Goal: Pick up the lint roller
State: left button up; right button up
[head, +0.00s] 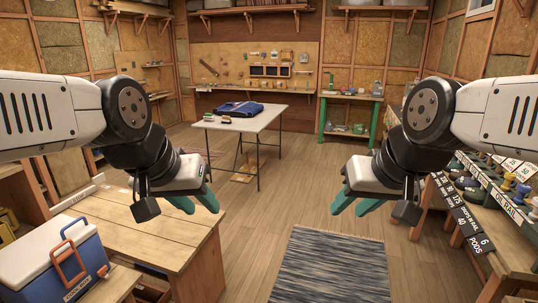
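I cannot make out a lint roller for certain in the head view. A white-topped folding table (262,122) stands in the middle of the room. A folded blue garment (240,108) lies on it, with a few small dark items (226,119) near its left end, too small to identify. My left gripper (203,210) is open and empty, above the right end of the wooden bench. My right gripper (348,212) is open and empty, over the floor past the rug. Both are well short of the white table.
A wooden bench (160,240) and a blue-and-white cooler (50,262) are at the left. A striped rug (332,268) lies ahead. Shelves with price signs (470,222) line the right. A green-legged table (350,97) stands at the back. The central wooden floor (290,190) is clear.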

aim_at(208, 117)
jog(key=i+l+z, duration=0.25)
jog(key=i, duration=0.8)
jog(key=i+j+z, duration=0.3)
jog(key=i, duration=0.7)
jog(key=i+u, duration=0.15)
jog(key=i, duration=0.3)
jog(key=i+l+u, duration=0.2)
jog(key=i, duration=0.25)
jog(key=i+u, duration=0.15)
jog(key=i, duration=0.3)
jog(key=i+l+u, duration=0.2)
jog(key=i, duration=0.2)
jog(key=i+j+u, duration=0.2)
jog(key=i+u, duration=0.2)
jog(key=i+j+u, duration=0.1)
jog(key=i+u, duration=0.55)
jog(key=u, duration=0.2)
jog(key=i+l+u, duration=0.2)
jog(key=i+u, duration=0.2)
jog(key=i+j, duration=0.1)
jog(key=i, duration=0.5)
jog(key=i+j+z, duration=0.1)
jog(key=i, duration=0.5)
jog(key=i+j+z, duration=0.1)
jog(key=i+z, duration=0.25)
jog(key=i+j+z, duration=0.2)
jog(key=i+z, duration=0.2)
jog(key=i, duration=0.15)
